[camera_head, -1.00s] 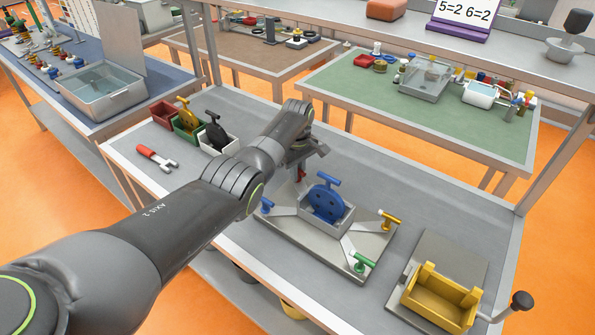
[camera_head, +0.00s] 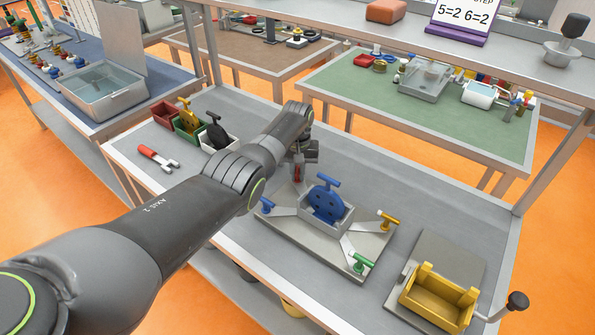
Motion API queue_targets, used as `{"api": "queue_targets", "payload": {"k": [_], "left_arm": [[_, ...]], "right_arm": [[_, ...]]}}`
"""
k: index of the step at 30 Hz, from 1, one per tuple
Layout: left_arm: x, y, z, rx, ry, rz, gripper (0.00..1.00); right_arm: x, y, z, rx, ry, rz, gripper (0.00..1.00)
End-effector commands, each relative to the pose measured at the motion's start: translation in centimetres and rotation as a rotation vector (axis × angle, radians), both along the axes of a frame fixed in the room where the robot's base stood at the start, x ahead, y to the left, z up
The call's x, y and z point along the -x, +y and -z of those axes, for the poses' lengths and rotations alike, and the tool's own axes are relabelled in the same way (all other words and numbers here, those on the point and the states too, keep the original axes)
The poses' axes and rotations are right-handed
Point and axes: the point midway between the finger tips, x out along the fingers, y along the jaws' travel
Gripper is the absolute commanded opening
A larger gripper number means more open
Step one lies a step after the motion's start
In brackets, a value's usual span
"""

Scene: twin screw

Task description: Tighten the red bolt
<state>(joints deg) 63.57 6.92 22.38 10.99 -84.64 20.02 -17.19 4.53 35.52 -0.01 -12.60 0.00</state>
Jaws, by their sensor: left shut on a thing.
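The red bolt (camera_head: 298,174) stands at the far left corner of a grey plate (camera_head: 290,236) on the bench. My left arm reaches in from the left, and my left gripper (camera_head: 298,166) is shut on the red bolt from above. The arm's wrist hides part of the gripper. The plate also bears a blue bolt (camera_head: 267,205), a yellow bolt (camera_head: 388,220) and a green bolt (camera_head: 362,261). A blue disc part (camera_head: 326,203) with a T-handle sits in a grey holder at the plate's middle. My right gripper is not in view.
A yellow open box fixture (camera_head: 440,297) with a black-knobbed crank stands at the front right. A red-handled wrench (camera_head: 152,154) lies at the left. Small red, green and white bins (camera_head: 220,150) stand behind my arm.

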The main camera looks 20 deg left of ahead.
Motion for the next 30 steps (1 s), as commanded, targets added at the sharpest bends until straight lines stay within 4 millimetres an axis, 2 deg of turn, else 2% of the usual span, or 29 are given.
{"api": "queue_targets", "payload": {"k": [30], "left_arm": [[-0.23, 0.03, -0.26, -0.003, -0.007, 0.967, 0.0]], "right_arm": [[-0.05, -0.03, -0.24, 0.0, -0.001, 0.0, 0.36]]}}
